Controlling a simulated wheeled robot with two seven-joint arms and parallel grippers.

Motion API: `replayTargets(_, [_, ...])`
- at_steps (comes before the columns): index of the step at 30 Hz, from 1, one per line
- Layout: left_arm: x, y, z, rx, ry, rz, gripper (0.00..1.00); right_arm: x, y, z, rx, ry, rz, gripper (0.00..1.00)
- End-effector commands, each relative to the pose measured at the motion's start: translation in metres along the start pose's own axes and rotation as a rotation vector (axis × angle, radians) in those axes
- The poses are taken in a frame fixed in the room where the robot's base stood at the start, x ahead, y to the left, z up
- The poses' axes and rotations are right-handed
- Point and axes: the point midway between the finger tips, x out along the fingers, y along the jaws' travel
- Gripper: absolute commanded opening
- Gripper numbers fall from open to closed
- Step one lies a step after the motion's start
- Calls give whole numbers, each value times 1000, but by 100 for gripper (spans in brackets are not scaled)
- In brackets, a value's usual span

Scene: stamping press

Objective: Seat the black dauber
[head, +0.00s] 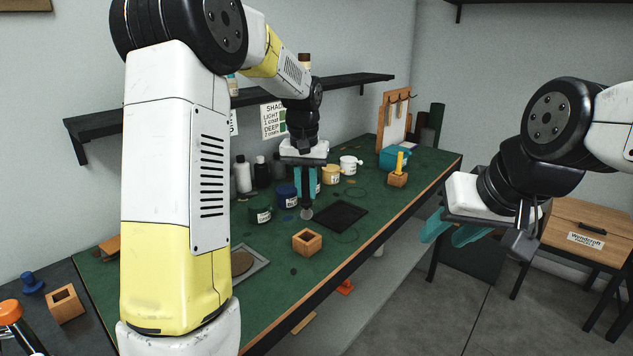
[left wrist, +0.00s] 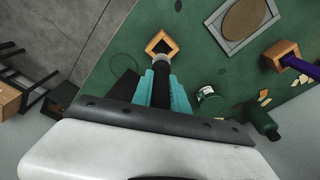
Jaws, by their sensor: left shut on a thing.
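The black dauber (head: 307,200) hangs upright from my left gripper (head: 306,190), whose teal fingers are shut on it. Its rounded tip points down over the green bench. A wooden block with a square hole (head: 307,242) stands on the bench, nearer the front edge than the dauber; the hole looks empty. In the left wrist view the dauber (left wrist: 161,72) lies between the fingers (left wrist: 161,92), and its tip reaches visually to the near edge of the wooden block (left wrist: 175,47). My right gripper (head: 453,232) is empty and open, off the bench's right side.
A black mat (head: 341,215) lies right of the dauber. Paint jars, green (head: 260,212), blue (head: 287,195), yellow (head: 330,175) and white (head: 350,165), stand behind. A yellow dauber sits in another block (head: 398,180). A grey-framed plate (head: 252,262) lies left.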

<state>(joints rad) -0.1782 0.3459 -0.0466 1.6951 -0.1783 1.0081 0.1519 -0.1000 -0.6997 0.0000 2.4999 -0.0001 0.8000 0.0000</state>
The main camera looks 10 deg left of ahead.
Motion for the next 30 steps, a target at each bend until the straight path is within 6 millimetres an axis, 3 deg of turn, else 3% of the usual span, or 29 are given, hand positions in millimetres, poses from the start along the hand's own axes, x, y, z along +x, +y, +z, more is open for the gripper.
replayTargets(10, [1, 0, 1, 0, 0, 0, 0, 0, 0, 0, 0, 0, 0, 39])
replayTargets(24, [40, 0, 6, 0, -1, 0, 0, 0, 0, 0, 0, 0, 0, 39])
replayTargets(30, [45, 0, 6, 0, 0, 0, 0, 0, 0, 0, 0, 0, 0, 39])
